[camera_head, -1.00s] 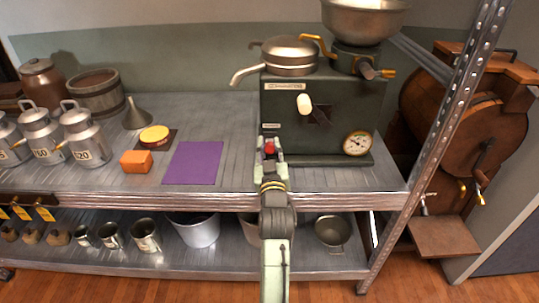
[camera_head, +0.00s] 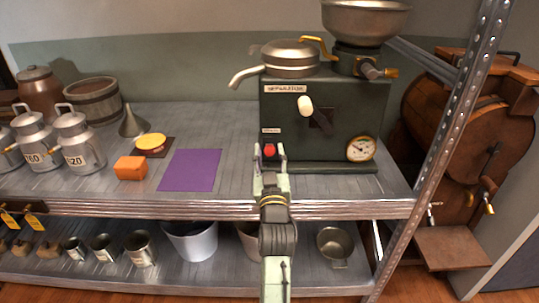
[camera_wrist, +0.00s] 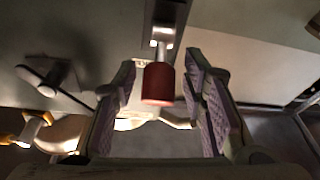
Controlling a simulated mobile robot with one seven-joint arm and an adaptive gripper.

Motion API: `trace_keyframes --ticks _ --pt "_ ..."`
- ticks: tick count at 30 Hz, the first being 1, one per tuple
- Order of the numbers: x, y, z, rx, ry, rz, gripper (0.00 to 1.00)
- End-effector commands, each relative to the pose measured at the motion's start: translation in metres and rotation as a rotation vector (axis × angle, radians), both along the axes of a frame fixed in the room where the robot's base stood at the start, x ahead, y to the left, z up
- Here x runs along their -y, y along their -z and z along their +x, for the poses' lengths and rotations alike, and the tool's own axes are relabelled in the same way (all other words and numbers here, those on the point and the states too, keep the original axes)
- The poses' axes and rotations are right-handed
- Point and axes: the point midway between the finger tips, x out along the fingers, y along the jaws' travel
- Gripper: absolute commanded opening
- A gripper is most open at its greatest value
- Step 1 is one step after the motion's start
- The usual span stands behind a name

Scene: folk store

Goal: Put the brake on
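A small red knob (camera_head: 269,150) sits low on the left of the front of a dark green machine (camera_head: 340,120), under a small label too blurred to read. In the wrist view the red knob (camera_wrist: 158,84) is on a metal stem that comes out of a dark slot. My gripper (camera_head: 269,160) is at the knob in the head view. In the wrist view my gripper (camera_wrist: 162,95) is open, with one finger on each side of the knob and a visible gap on both sides. Whether a finger touches it cannot be told.
A white-handled crank (camera_head: 306,106) and a round gauge (camera_head: 360,148) are on the machine's front. A purple mat (camera_head: 190,170), an orange block (camera_head: 131,168) and milk cans (camera_head: 80,145) stand left on the metal shelf (camera_head: 235,130). A metal post (camera_head: 450,130) rises at right.

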Motion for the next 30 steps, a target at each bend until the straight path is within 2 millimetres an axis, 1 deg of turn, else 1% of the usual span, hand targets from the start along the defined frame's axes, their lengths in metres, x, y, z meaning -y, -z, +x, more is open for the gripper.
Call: trace_keyframes --ticks 10,14,17,24,27,30 --pt "0.000 0.001 -0.001 -0.001 -0.001 0.000 0.44" --pt "0.000 0.004 -0.010 -0.003 0.000 0.000 0.44" --pt "0.001 0.008 -0.026 -0.004 0.000 0.000 0.44" --pt "0.004 0.021 -0.074 -0.005 0.001 0.000 0.44" --pt "0.005 0.025 -0.090 -0.004 -0.001 0.001 0.44" --pt "0.005 0.028 -0.103 -0.003 -0.002 0.000 0.44"
